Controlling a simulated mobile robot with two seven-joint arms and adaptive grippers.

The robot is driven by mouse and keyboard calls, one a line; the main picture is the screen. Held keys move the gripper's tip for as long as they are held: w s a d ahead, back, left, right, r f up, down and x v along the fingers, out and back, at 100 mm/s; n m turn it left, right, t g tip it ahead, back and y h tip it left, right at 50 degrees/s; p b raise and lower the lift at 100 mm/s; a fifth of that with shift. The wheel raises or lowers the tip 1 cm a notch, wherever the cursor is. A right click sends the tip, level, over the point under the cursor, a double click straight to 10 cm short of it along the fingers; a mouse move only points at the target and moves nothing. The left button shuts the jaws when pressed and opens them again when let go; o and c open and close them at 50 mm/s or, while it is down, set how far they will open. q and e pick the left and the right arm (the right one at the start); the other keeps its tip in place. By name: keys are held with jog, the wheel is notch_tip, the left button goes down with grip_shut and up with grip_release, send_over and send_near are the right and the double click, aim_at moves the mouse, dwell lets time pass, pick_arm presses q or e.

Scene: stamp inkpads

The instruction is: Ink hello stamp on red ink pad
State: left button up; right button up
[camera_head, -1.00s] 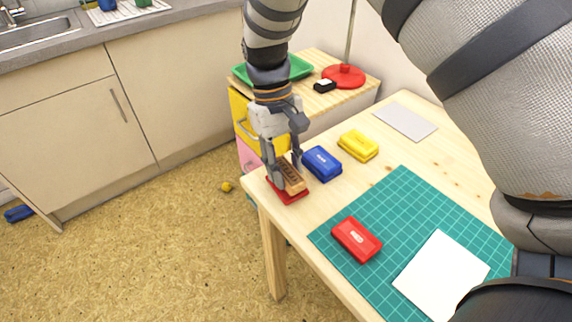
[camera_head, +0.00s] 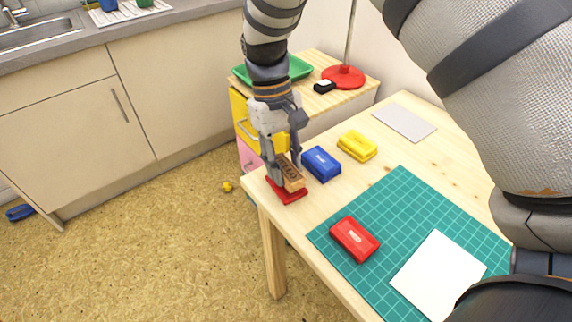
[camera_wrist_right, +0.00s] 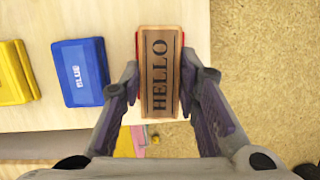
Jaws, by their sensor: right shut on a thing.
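The wooden hello stamp (camera_head: 290,174) is held in my right gripper (camera_head: 284,165), whose fingers are shut on its two sides. In the right wrist view the stamp (camera_wrist_right: 160,75) shows its HELLO lettering between the fingertips (camera_wrist_right: 160,88). The red ink pad (camera_head: 287,195) lies at the table's near left corner, directly below the stamp. Its red edge (camera_wrist_right: 187,75) shows beside the stamp in the wrist view. I cannot tell whether stamp and pad touch. A red labelled case or lid (camera_head: 355,239) lies on the green mat. My left gripper is not in view.
A blue ink pad (camera_head: 321,164) and a yellow one (camera_head: 357,145) stand close by on the table. White paper (camera_head: 438,274) lies on the green cutting mat (camera_head: 400,195). A grey sheet (camera_head: 405,122) lies farther back. The table edge is close to the red pad.

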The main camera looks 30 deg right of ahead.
jog(key=shift+r, duration=0.1)
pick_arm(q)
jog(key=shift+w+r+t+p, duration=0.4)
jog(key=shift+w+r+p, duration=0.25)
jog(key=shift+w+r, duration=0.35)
pick_arm(e)
jog(key=shift+r, duration=2.8)
